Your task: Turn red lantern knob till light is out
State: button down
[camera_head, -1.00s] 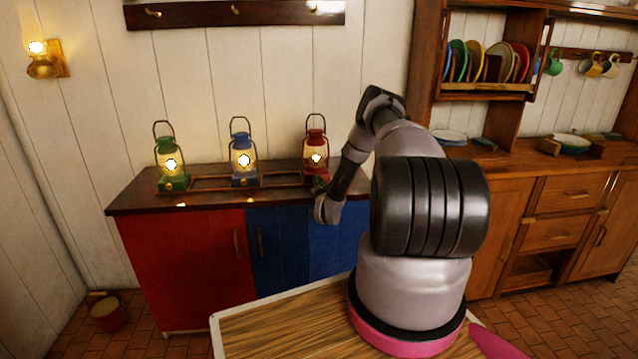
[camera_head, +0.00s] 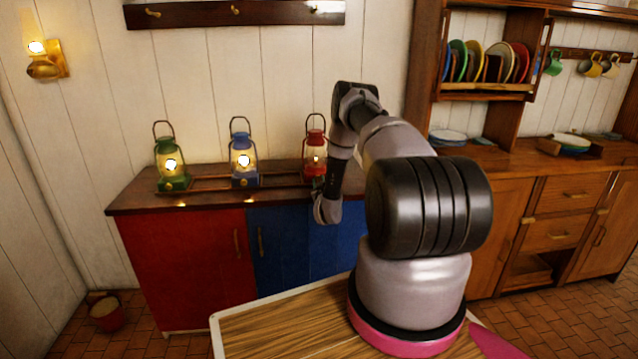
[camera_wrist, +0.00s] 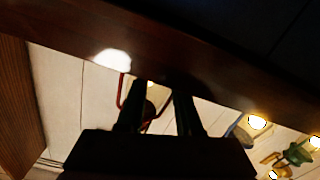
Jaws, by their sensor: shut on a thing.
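The red lantern (camera_head: 315,142) stands upright at the right end of the row on the cabinet top, with a small, dim flame in its glass. My gripper (camera_head: 319,186) is at its base, mostly hidden by my wrist in the head view. In the wrist view my two dark gripper fingers (camera_wrist: 158,100) point at the red lantern, whose red wire handle (camera_wrist: 122,92) shows beside them. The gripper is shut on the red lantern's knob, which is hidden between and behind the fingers.
The blue lantern (camera_head: 241,163) and the green lantern (camera_head: 170,167), both brightly lit, stand to the left on the same cabinet (camera_head: 140,198). A lit wall lamp (camera_head: 42,62) hangs at far left. A plate dresser (camera_head: 500,150) stands to the right.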

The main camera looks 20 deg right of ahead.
jog(key=n, duration=0.3)
jog(key=shift+a+f+n, duration=0.1)
jog(key=shift+n, duration=0.3)
jog(key=n, duration=1.3)
dwell(0.3)
jog(key=c, duration=0.8)
grip_release()
jog(key=shift+c, duration=0.2)
jog(key=shift+s, duration=0.1)
